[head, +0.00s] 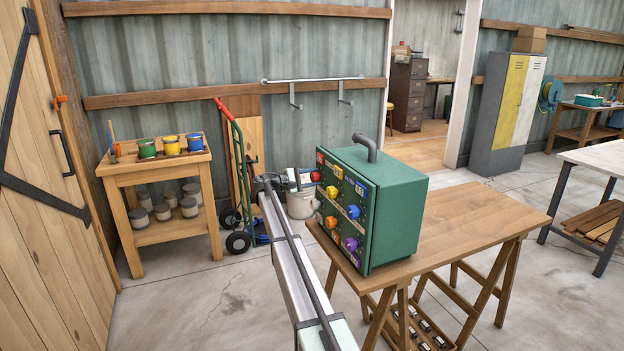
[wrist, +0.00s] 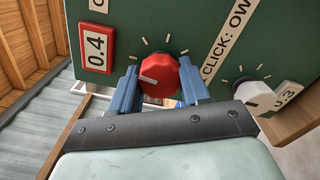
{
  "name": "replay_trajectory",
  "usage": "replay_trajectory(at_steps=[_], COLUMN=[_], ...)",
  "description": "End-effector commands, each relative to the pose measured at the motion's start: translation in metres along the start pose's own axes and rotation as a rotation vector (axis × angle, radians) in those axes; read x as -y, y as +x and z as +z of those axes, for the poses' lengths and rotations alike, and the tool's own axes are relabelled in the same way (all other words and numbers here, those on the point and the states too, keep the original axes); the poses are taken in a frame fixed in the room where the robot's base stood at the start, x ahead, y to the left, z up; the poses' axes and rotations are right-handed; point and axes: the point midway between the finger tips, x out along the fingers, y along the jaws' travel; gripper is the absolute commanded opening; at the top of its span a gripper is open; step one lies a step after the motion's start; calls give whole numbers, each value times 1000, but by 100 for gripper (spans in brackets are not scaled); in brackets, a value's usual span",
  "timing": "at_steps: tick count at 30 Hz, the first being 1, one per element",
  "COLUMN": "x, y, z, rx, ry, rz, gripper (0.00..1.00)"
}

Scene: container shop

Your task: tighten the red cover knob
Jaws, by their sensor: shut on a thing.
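The red knob (wrist: 158,75) sits on the face of a green box and has a pale pointer line across it. In the wrist view my gripper (wrist: 158,70) has one blue finger on each side of the knob and is shut on it. Tick marks fan around the knob, and a red-framed 0.4 label (wrist: 96,47) is to its upper left. In the head view the green box (head: 400,215) stands on a wooden table, and my gripper is at its left side, where its fingertips are too small to make out.
A pale knob (wrist: 258,97) is close on the right in the wrist view. Several coloured knobs, including a yellow one (head: 354,211), cover the box's front. The wooden table (head: 480,215) is bare to the right. A bench (head: 150,165) with paint pots stands left.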

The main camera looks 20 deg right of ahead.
Motion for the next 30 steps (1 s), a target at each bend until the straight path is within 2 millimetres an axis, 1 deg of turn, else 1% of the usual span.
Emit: replay_trajectory(at_steps=[12,18,24,30], x=[0,-1,-1,-1], y=[-1,-1,-1,-1], z=[0,0,0,0], rx=[0,-1,-1,-1], ry=[346,488,587,639], rz=[0,0,0,0], gripper=[16,16,16,16])
